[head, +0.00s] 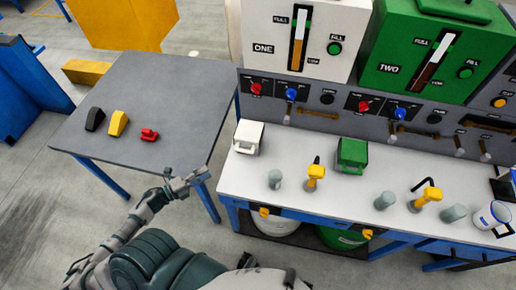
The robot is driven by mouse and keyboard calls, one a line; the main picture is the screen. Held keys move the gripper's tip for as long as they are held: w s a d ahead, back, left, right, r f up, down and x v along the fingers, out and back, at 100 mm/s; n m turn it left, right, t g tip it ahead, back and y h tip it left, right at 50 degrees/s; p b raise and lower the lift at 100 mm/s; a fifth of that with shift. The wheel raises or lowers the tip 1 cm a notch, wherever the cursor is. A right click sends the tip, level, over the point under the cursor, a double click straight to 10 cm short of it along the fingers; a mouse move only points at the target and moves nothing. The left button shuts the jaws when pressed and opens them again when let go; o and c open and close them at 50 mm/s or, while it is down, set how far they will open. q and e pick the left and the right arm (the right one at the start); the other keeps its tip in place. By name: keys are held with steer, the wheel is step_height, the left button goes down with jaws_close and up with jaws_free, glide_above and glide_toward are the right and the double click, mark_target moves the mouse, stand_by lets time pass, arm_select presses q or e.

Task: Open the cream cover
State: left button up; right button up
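A small cream cover (248,138), box-shaped with a handle-like front edge, sits at the left end of the white bench top and looks closed. A similar green cover (352,155) stands to its right. My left gripper (187,176) is over the right front edge of the grey table, left of and lower in the picture than the cream cover, and apart from it. Its fingers look spread, with nothing between them. My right gripper is not in view.
The white bench (310,200) holds several grey and yellow-topped items. A cream dispenser marked ONE (270,30) and a green one marked TWO (400,80) stand behind. The grey table (170,100) carries black, yellow and red pieces. A gap separates table and bench.

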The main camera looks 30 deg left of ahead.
mark_target(244, 150)
arm_select(q)
steer(key=shift+m+h, duration=0.3)
steer(key=shift+h, duration=0.1)
steer(key=x, duration=1.7)
steer(key=shift+r, duration=0.25)
steer(key=shift+w+d+f, duration=0.1)
steer(key=shift+w+d, duration=0.05)
steer(key=shift+w, duration=0.35)
steer(key=shift+f, duration=0.1)
jaws_close()
